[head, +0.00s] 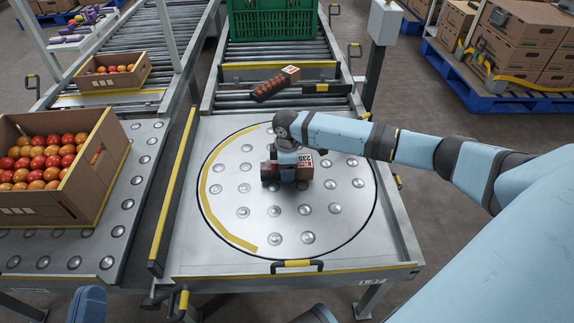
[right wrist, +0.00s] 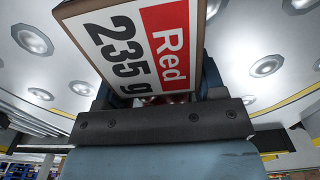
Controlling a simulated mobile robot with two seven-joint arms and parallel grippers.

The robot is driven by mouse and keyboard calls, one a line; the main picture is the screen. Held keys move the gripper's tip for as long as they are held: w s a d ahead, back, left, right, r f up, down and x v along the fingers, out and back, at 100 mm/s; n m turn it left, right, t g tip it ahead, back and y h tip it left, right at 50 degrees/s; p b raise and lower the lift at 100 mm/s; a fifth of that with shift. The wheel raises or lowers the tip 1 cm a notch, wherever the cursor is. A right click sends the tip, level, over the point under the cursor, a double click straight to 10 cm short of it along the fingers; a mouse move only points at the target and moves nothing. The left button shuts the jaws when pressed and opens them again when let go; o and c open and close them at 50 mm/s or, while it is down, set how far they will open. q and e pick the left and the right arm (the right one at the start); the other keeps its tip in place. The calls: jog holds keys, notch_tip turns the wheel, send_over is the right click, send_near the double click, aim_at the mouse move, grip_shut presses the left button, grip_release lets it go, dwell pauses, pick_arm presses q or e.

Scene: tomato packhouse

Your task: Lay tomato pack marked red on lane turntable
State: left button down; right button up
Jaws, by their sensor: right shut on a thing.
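The tomato pack marked red (head: 304,165) is a small dark pack with a white and red label, over the middle of the lane turntable (head: 225,220). In the right wrist view its label (right wrist: 150,45) reads "Red" and "235 g". My right gripper (head: 287,172) is shut on this pack from above; its jaws (right wrist: 165,97) partly hide it. I cannot tell whether the pack's underside touches the turntable. The turntable is a round steel disc with ball studs and a yellow arc. A blue part of my left gripper (head: 88,304) shows at the bottom left; its fingers are hidden.
Another tomato pack (head: 277,83) lies askew on the rollers behind the turntable. A green crate (head: 272,22) stands further back. Cardboard boxes of tomatoes (head: 60,195) (head: 113,72) stand on the left lane. A yellow rail (head: 173,190) separates the lanes. The turntable's front is clear.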

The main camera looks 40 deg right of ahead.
pick_arm(q)
jog(key=shift+r, duration=0.2)
pick_arm(e)
jog(key=shift+f, duration=0.3)
dwell(0.4)
jog(key=o, duration=1.1)
notch_tip(320, 180, up, 3)
jog(key=shift+f+p, duration=0.1)
jog(key=shift+p, duration=0.8)
notch_tip(320, 180, up, 2)
jog(key=shift+r+p, duration=0.1)
jog(key=shift+p, duration=0.3)
notch_tip(320, 180, up, 8)
jog(key=p, duration=0.2)
jog(key=shift+p, duration=0.3)
pick_arm(q)
jog(key=shift+a+f+g+y, duration=0.4)
jog(key=shift+a+f+y, duration=0.05)
jog(key=shift+f, duration=0.4)
jog(key=shift+a+f+g+y, duration=0.4)
jog(key=shift+f+y, duration=0.1)
jog(key=shift+f, duration=0.4)
jog(key=shift+a+f+g+y, duration=0.4)
jog(key=shift+a+f+y, duration=0.05)
jog(key=shift+f, duration=0.4)
pick_arm(e)
jog(key=shift+r, duration=0.4)
